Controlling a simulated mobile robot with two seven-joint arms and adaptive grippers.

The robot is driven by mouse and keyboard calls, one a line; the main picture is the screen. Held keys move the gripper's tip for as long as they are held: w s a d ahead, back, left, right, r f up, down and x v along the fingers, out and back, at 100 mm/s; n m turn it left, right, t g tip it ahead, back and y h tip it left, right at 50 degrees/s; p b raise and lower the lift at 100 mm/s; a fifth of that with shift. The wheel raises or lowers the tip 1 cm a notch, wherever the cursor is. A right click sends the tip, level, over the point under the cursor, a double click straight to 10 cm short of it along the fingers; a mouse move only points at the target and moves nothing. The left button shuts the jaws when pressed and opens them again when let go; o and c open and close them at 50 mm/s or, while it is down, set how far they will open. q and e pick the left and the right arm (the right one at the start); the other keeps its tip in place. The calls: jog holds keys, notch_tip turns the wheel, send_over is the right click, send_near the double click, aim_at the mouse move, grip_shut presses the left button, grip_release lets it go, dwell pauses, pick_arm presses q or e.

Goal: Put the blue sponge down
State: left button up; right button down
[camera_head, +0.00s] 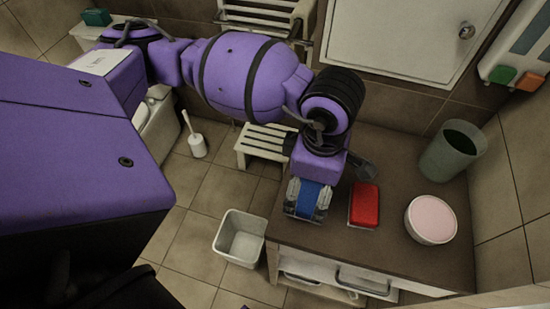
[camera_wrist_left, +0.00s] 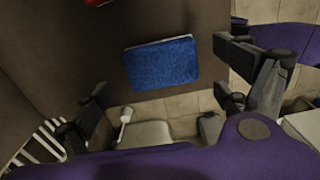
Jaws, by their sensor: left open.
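The blue sponge (camera_head: 308,199) is on the brown counter (camera_head: 395,175), near its left front edge. My left gripper (camera_head: 307,211) is above it, with one finger on each side in the head view. In the left wrist view, the sponge (camera_wrist_left: 162,64) lies flat, with its lower edge close to the counter's edge. The left gripper's fingers (camera_wrist_left: 158,95) are wide apart there, with visible gaps to the sponge. My right gripper is not in view.
A red sponge (camera_head: 364,205) lies just right of my left gripper. A round tub with a pink top (camera_head: 432,220) and a grey-green bin (camera_head: 452,151) stand further right. A white bin (camera_head: 240,238) is on the floor, left of the counter.

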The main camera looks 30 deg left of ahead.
aim_at(309, 194)
pick_arm(q)
notch_tip(309, 194, up, 4)
jog(key=shift+f, duration=0.15)
jog(key=shift+r, duration=0.2)
jog(key=shift+s+f, duration=0.1)
dwell(0.3)
